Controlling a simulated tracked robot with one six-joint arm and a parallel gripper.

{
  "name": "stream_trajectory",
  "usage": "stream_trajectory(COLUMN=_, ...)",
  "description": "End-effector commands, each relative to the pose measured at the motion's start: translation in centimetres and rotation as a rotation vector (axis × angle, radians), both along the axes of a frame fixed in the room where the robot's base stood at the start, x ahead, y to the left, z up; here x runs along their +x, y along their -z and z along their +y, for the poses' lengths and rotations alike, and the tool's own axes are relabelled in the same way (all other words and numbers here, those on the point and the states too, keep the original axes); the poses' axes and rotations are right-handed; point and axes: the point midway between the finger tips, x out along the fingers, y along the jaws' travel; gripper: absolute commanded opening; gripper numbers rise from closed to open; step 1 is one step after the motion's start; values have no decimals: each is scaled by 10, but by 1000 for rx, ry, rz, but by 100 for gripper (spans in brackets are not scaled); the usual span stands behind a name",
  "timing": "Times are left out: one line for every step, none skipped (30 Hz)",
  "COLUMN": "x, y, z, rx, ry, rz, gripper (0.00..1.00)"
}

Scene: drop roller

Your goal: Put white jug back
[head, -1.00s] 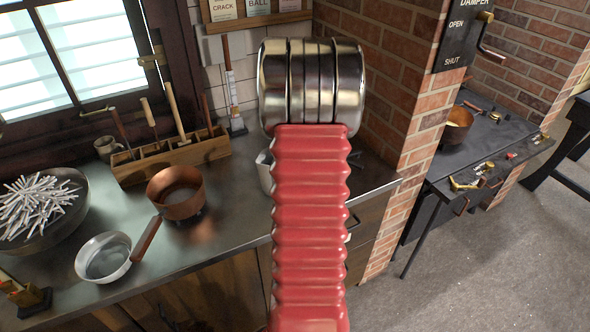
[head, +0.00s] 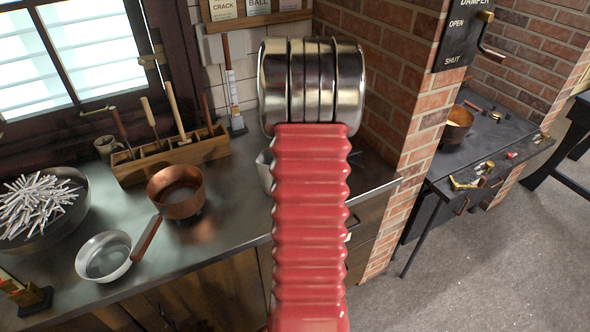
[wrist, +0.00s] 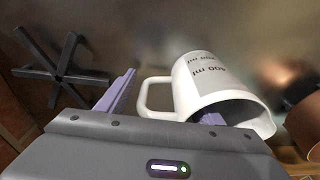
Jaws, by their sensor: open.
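The white jug (wrist: 205,82), with grey ml markings, fills the middle of the wrist view. It looks tipped, its mouth towards the lower right and its handle (wrist: 148,98) towards the left. My gripper (wrist: 168,98) is open, with one purple finger left of the handle and the other showing at the jug's mouth. I cannot tell whether either finger touches the jug. In the head view, only a pale edge of the jug (head: 264,170) shows beside my red arm, over the metal counter (head: 222,222). My arm hides the gripper and the rest of the jug there.
A copper pan (head: 176,192), a white pan (head: 104,257) and a bowl of white sticks (head: 70,243) stand on the left of the counter. A wooden tool rack (head: 172,156) is behind them. A brick pillar (head: 415,110) rises at the right. A dark spoked stand (wrist: 58,70) is left in the wrist view.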

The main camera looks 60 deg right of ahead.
Motion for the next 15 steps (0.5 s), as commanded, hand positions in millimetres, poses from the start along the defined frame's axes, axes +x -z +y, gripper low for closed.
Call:
stream_trajectory(x=0, y=-3, z=0, rx=-1, ry=0, rz=0, gripper=60)
stream_trajectory(x=0, y=-5, z=0, rx=-1, ry=0, rz=0, gripper=60)
stream_trajectory(x=-1, y=-9, z=0, rx=-2, ry=0, rz=-1, gripper=60)
stream_trajectory(x=-1, y=-12, z=0, rx=-3, ry=0, rz=-1, gripper=60)
stream_trajectory(x=-1, y=-16, z=0, rx=-4, ry=0, rz=-2, gripper=60)
stream_trajectory(x=-2, y=-21, z=1, rx=-3, ry=0, rz=-1, gripper=60)
stream_trajectory(x=-2, y=-25, z=1, rx=-3, ry=0, rz=-2, gripper=60)
stream_trajectory(x=-3, y=-30, z=1, rx=-4, ry=0, rz=-2, gripper=60)
stream_trajectory(x=-4, y=-37, z=2, rx=-4, ry=0, rz=-2, gripper=60)
stream_trajectory(x=-4, y=-42, z=2, rx=-3, ry=0, rz=-1, gripper=60)
stream_trajectory(x=-5, y=-47, z=2, rx=-4, ry=0, rz=-2, gripper=60)
stream_trajectory(x=-5, y=-54, z=3, rx=-4, ry=0, rz=-2, gripper=60)
stream_trajectory(x=-6, y=-60, z=3, rx=-5, ry=0, rz=-3, gripper=60)
stream_trajectory(x=-6, y=-65, z=4, rx=-4, ry=0, rz=-2, gripper=60)
stream_trajectory(x=-7, y=-72, z=4, rx=-3, ry=0, rz=-1, gripper=60)
